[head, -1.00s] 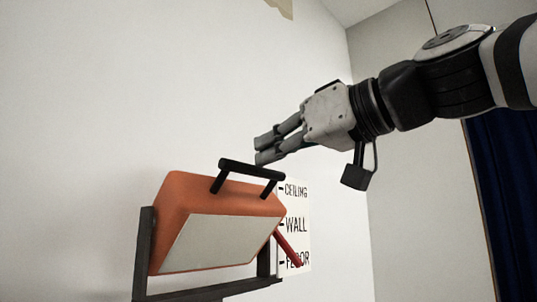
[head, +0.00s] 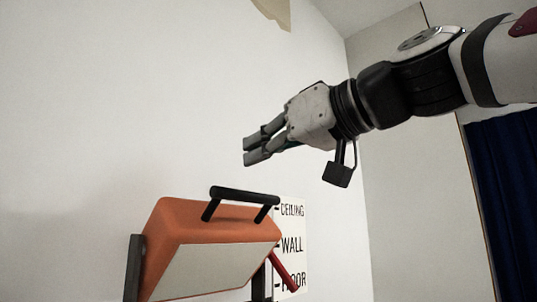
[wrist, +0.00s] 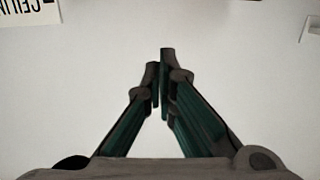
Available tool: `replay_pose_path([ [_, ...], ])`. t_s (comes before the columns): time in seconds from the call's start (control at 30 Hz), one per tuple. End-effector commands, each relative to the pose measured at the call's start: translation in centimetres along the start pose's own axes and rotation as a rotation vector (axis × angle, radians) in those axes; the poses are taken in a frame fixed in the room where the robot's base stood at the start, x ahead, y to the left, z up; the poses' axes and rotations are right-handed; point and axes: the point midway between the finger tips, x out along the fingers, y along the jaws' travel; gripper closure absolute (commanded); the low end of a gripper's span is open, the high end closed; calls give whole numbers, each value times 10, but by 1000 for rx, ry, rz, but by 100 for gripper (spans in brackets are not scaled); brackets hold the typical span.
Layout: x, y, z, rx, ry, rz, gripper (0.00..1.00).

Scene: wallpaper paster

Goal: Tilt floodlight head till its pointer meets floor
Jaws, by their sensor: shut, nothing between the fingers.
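The floodlight head (head: 215,222) is an orange box with a pale glass front, tilted so the glass faces downward. A black handle bar (head: 240,195) stands on its top edge. A red pointer (head: 283,270) slants down and right from its right side across the white label board (head: 292,224), marked CEILING, WALL and FLOOR from top to bottom. The pointer's lower end overlaps the FLOOR word. My gripper (head: 247,150) is shut and empty, above the handle and apart from it. In the wrist view my gripper (wrist: 161,62) shows its fingertips together.
The grey bracket (head: 133,268) holds the lamp at its left side; its lower part is cut off. A plain wall (head: 90,100) stands behind, with a loose tan paper piece (head: 274,12) at the top. A dark blue curtain (head: 505,200) hangs at right. Space around my gripper is clear.

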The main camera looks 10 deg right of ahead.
Motion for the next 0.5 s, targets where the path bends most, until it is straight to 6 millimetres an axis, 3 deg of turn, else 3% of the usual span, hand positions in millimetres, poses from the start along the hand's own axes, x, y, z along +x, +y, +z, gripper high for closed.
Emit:
replay_pose_path([
  [0.03,-17,0,0,0,4,1,100],
  [0.2,-54,0,6,0,3,0,100],
  [0.5,-94,0,11,1,1,0,100],
])
